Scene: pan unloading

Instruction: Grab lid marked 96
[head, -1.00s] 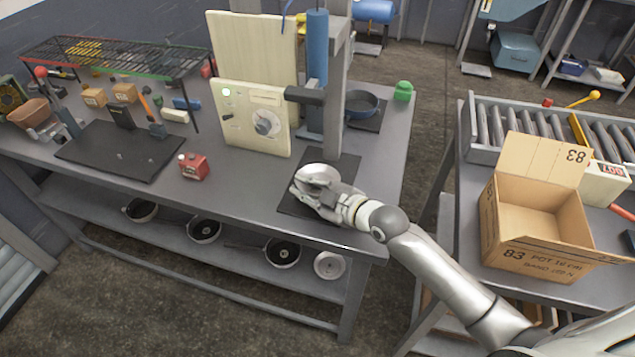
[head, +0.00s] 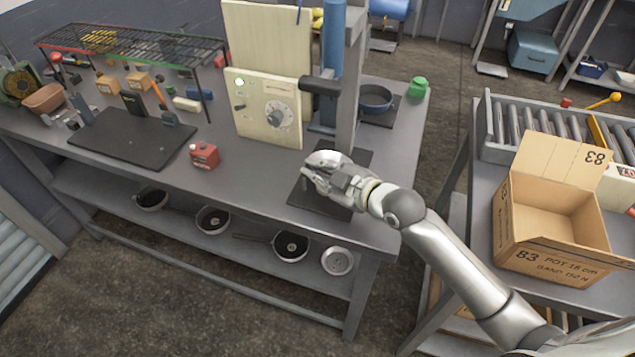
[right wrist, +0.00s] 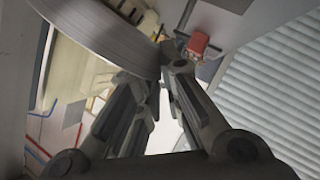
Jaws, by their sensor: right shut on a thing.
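My right gripper (head: 318,176) is over the dark mat (head: 310,198) near the front right of the workbench. It is shut on a round, pale metal lid (head: 324,158), which is partly hidden by the gripper in the head view. In the right wrist view, the grey curved edge of the lid (right wrist: 110,35) shows at the fingertips of the gripper (right wrist: 165,65). No number can be read on the lid. My left gripper is not in view.
A grey column (head: 355,100) and a cream panel with a dial (head: 262,112) stand behind my gripper. Pans (head: 291,246) sit on the lower shelf. An open cardboard box (head: 545,245) stands on the right table.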

